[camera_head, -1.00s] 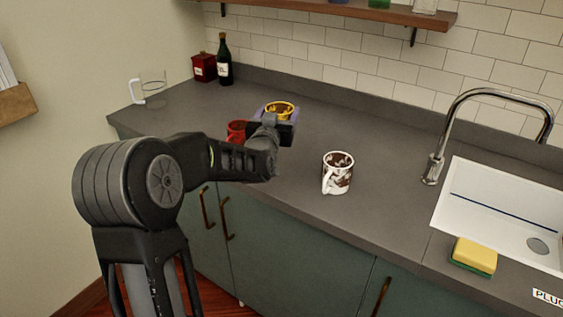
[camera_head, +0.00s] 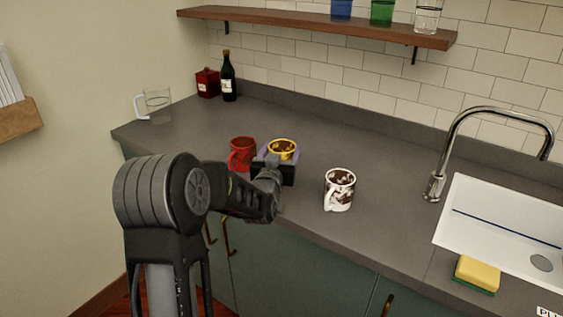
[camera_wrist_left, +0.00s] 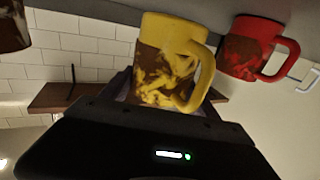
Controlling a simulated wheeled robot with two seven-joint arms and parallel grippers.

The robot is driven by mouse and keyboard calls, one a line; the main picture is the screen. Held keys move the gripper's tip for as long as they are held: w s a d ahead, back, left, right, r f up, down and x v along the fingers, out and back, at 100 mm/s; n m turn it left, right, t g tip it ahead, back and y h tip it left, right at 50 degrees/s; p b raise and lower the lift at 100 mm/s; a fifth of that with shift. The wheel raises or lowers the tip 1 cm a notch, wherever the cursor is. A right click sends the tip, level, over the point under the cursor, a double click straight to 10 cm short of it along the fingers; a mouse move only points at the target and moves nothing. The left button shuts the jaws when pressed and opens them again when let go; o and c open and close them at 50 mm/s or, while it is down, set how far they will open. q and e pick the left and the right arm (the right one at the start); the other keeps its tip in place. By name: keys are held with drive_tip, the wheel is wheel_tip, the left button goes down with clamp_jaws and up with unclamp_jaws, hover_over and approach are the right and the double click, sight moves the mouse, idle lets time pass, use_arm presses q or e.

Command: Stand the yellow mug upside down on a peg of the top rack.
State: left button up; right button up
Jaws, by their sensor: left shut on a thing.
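The yellow mug (camera_head: 284,143) with brown patches is in my left gripper (camera_head: 280,160). Its open rim faces up in the head view, so it is upright, over the counter between the red mug and the brown-and-white mug. In the left wrist view, which looks inverted, the yellow mug (camera_wrist_left: 172,62) shows with its handle to the right, and my left gripper (camera_wrist_left: 150,95) is shut on it. Whether the mug touches the counter I cannot tell. No rack with pegs shows in either view. My right gripper is not in view.
A red mug (camera_head: 241,153) stands close left of the held mug, a brown-and-white mug (camera_head: 340,188) to its right. A glass mug (camera_head: 157,105), bottle (camera_head: 228,80) and red box (camera_head: 207,83) stand farther back. A shelf (camera_head: 320,27) holds glasses. The sink (camera_head: 500,215) is right.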

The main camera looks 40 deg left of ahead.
use_arm(q)
wheel_tip(320, 180, down, 3)
drive_tip(key=shift+f, duration=0.25)
drive_tip(key=shift+f, duration=0.15)
drive_tip(key=o, duration=1.8)
drive_tip(key=shift+o, duration=0.2)
drive_tip(key=shift+r, duration=0.2)
drive_tip(key=shift+s+d+f, duration=0.1)
drive_tip(key=shift+s+d, duration=0.05)
drive_tip(key=shift+s, duration=0.15)
drive_tip(key=b+v, duration=0.1)
drive_tip(key=v, duration=1)
drive_tip(key=shift+s+b, duration=0.25)
drive_tip(key=shift+b, duration=0.15)
